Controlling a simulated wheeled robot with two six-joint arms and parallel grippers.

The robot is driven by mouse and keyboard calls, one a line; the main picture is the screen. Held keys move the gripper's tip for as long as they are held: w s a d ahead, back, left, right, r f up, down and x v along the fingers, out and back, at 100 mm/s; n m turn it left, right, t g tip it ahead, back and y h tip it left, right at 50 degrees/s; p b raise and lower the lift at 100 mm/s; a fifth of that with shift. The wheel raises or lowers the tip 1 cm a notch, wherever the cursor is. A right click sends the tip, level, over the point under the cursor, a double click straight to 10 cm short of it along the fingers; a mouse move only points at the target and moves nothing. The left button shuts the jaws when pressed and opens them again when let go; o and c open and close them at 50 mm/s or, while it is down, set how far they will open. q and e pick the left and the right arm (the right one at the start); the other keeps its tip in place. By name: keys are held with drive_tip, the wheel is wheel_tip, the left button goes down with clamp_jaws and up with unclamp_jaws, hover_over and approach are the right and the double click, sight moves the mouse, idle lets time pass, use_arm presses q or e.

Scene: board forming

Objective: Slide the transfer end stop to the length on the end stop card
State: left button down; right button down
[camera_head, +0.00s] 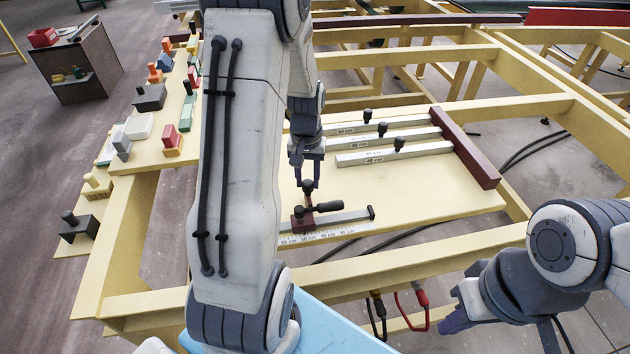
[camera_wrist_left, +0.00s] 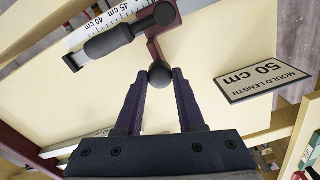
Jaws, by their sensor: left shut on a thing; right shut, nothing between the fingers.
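The transfer end stop (camera_head: 299,219) is a dark red block with a black lever and an upright black knob, on a grey rail (camera_head: 350,215) with a white cm scale (camera_head: 325,235). In the left wrist view the end stop (camera_wrist_left: 166,14) sits beside the 45 cm marking; its exact reading cannot be told. My left gripper (camera_head: 309,182) is shut on the black knob (camera_wrist_left: 160,74), above the block. The end stop card (camera_wrist_left: 264,81) reads "MOULD LENGTH 50 cm" in the left wrist view. My right gripper (camera_head: 456,318) is shut and empty at lower right, away from the rail.
Several grey bars with black knobs (camera_head: 395,158) lie behind the rail, up to a dark red beam (camera_head: 465,147). Colored blocks and tools line the wooden shelf (camera_head: 145,158) at left. The board (camera_head: 425,202) right of the rail is clear. My left arm hides part of the table.

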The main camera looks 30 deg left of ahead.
use_arm(q)
drive_tip(key=shift+w+d+r, duration=0.1)
drive_tip(key=shift+w+d, duration=0.05)
drive_tip(key=shift+w, duration=0.15)
drive_tip(key=c, duration=0.5)
unclamp_jaws()
drive_tip(key=shift+d, duration=0.1)
wheel_tip(320, 180, up, 10)
drive_tip(key=shift+r+b, duration=0.2)
drive_tip(key=shift+b, duration=0.35)
